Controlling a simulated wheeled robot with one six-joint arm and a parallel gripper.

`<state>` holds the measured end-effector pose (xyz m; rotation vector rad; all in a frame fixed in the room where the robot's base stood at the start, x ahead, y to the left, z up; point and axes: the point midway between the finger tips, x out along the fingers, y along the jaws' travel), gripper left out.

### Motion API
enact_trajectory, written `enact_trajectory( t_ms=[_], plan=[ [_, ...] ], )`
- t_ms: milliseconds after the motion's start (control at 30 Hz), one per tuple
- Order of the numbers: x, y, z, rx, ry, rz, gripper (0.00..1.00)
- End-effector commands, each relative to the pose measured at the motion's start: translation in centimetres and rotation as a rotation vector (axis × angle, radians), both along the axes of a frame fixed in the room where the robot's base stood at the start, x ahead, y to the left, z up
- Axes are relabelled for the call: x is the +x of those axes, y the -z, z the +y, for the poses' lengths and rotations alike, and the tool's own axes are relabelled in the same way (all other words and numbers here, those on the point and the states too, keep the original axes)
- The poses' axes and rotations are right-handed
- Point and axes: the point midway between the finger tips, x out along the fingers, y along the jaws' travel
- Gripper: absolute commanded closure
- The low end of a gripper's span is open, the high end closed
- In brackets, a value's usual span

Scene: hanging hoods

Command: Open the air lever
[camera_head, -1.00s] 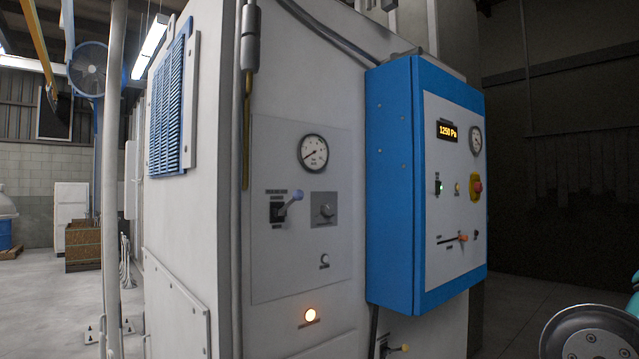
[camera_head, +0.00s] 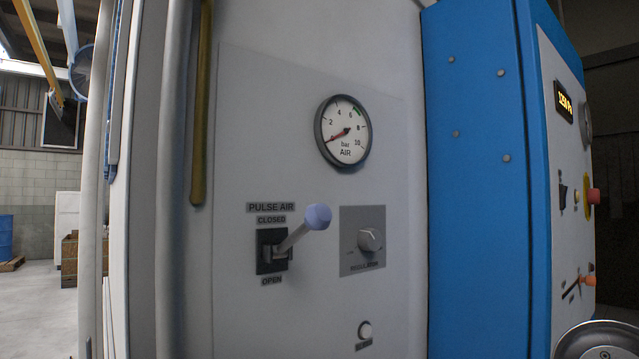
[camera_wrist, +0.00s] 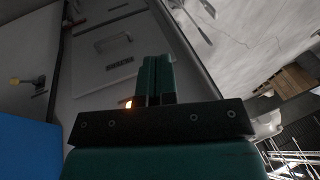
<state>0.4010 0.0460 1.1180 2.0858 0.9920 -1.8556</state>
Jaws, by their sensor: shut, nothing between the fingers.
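The pulse air lever (camera_head: 318,216) has a pale blue round knob on a grey stem. It sticks out of a black slot plate (camera_head: 271,251) and slants up to the right. The label CLOSED is above the slot and OPEN is below it. The AIR gauge (camera_head: 344,131) has its red needle near the low end of the scale. My gripper (camera_wrist: 157,62) shows only in the wrist view, with its green fingers shut and empty. The lever is not recognisable in the wrist view, so the distance between them cannot be told.
A regulator knob (camera_head: 370,240) sits right of the lever. A blue control box (camera_head: 480,180) juts out farther right. A vertical pipe (camera_head: 178,180) runs down the left. The wrist view shows a lit orange lamp (camera_wrist: 129,104) beside my fingers and a yellow knob (camera_wrist: 14,82).

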Motion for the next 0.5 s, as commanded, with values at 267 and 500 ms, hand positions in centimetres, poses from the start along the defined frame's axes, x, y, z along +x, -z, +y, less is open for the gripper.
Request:
enact_trajectory(
  t_ms=[267, 500],
  plan=[
    [0.0, -0.1, 0.0, 0.0, -0.002, -0.001, 1.0],
    [3.1, -9.0, 2.2, 0.028, -0.214, -0.071, 1.0]
  ],
)
